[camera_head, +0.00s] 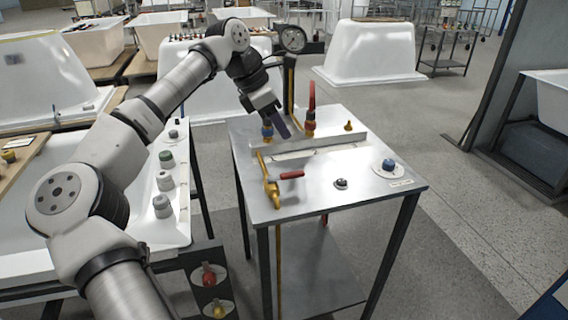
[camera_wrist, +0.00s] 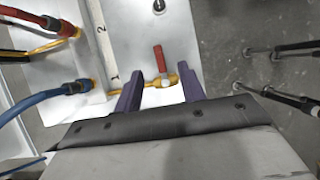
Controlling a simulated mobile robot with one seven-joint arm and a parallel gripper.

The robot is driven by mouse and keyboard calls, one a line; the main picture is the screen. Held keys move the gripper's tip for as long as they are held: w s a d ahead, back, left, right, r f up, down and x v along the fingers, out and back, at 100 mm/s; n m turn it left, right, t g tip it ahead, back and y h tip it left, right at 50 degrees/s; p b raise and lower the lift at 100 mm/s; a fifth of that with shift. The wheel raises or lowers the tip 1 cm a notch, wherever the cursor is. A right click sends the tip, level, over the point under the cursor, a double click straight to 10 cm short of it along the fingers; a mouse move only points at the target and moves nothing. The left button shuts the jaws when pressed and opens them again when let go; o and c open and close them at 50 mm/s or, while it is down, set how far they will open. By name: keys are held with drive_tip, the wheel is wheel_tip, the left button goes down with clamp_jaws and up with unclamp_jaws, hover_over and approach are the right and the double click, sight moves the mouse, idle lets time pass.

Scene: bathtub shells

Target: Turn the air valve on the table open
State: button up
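The air valve with a red lever handle (camera_head: 290,175) sits on a brass pipe (camera_head: 269,182) at the left side of the metal table (camera_head: 330,195). In the wrist view the red lever (camera_wrist: 160,60) stands up the picture from the brass valve body (camera_wrist: 168,80), between and beyond my fingertips. My gripper (camera_head: 283,125) is above the table's back left part, near the blue hose fitting. Its purple fingers (camera_wrist: 160,84) are spread apart in the wrist view with nothing held between them. The lever is apart from the fingers.
A blue knob (camera_head: 389,165) and a small dark knob (camera_head: 341,183) are on the table. The table's front right surface is mostly clear.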

drive_tip(key=a, duration=0.2)
drive_tip(key=y+p, duration=0.1)
drive_tip(key=p, duration=0.1)
approach(293, 172)
drive_tip(key=x, duration=0.7)
drive_tip(key=shift+d+f, duration=0.15)
drive_tip(key=shift+f, duration=0.25)
drive_tip(key=shift+c, duration=0.3)
clamp_jaws()
